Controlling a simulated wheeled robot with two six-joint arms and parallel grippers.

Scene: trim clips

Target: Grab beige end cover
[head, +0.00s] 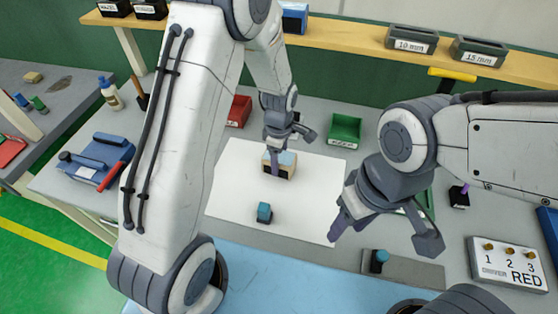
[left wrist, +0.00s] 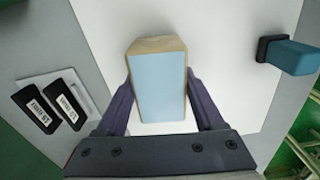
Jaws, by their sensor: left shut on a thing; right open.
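The beige end cover (head: 287,172) is a beige block with a light blue face, on the white sheet (head: 235,180) in the middle of the bench. It fills the middle of the left wrist view (left wrist: 158,88), blue face toward the camera. My left gripper (head: 279,165) is shut on it, with one dark finger (left wrist: 158,100) along each side. I cannot tell whether the cover touches the sheet. My right gripper (head: 387,235) is open and empty, above the bench to the right of the sheet.
A teal block with a dark base (head: 264,212) stands on the sheet nearer me; it also shows in the left wrist view (left wrist: 290,55). A red bin (head: 238,111) and a green bin (head: 345,130) stand behind. A numbered panel (head: 507,264) is at right.

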